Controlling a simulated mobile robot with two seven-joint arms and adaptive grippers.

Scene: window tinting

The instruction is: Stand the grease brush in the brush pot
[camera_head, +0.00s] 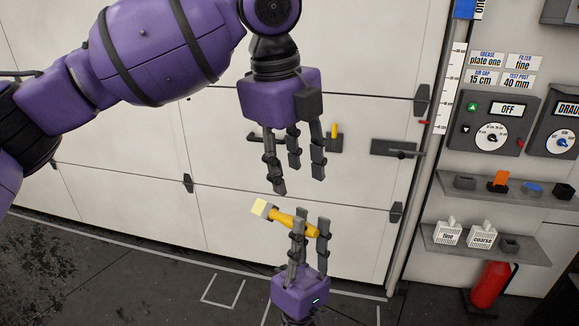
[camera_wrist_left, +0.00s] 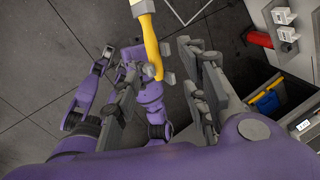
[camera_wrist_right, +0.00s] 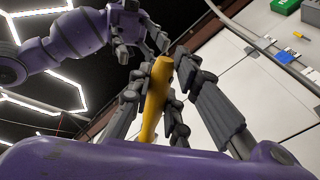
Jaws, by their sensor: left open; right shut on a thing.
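The grease brush has a yellow handle (camera_head: 286,219) and pale cream bristles (camera_head: 260,208). In the head view it lies nearly level, bristle end to the left. My right gripper (camera_head: 311,228), below, is shut around the handle. The handle also shows between its fingers in the right wrist view (camera_wrist_right: 154,105). My left gripper (camera_head: 298,178) is open and empty, fingers pointing down just above the brush, apart from it in the head view. In the left wrist view the yellow handle (camera_wrist_left: 151,45) shows beyond its fingers. I cannot make out the brush pot.
An upper shelf (camera_head: 520,200) at right holds small dark, orange and blue items. A lower shelf (camera_head: 480,252) holds white boxes marked fine and coarse and a dark block. A red extinguisher (camera_head: 490,285) stands below. A pale panelled door (camera_head: 110,120) is behind the grippers.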

